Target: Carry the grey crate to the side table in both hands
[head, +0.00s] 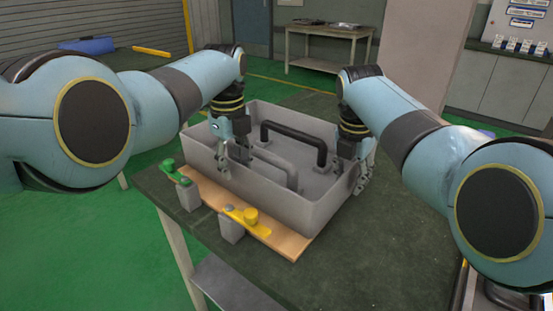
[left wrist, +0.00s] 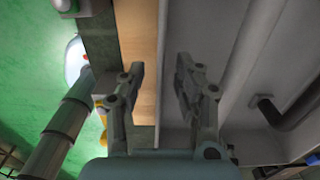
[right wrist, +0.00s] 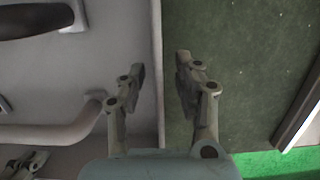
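The grey crate (head: 290,199) is a shallow open box resting on a dark green table top. Inside it lie a black bar handle (head: 293,138) and a grey bar handle (head: 275,163). My left gripper (head: 224,168) is at the crate's left wall; in the left wrist view its fingers (left wrist: 160,75) are apart on either side of the wall. My right gripper (head: 364,182) is at the right wall; in the right wrist view its fingers (right wrist: 160,68) straddle the rim with gaps. A smaller table (head: 331,32) stands at the back, possibly the side table.
The dark table top (head: 350,255) is clear at the front right. Green floor lies left of the table. A pale pillar (head: 415,50) stands behind my right arm.

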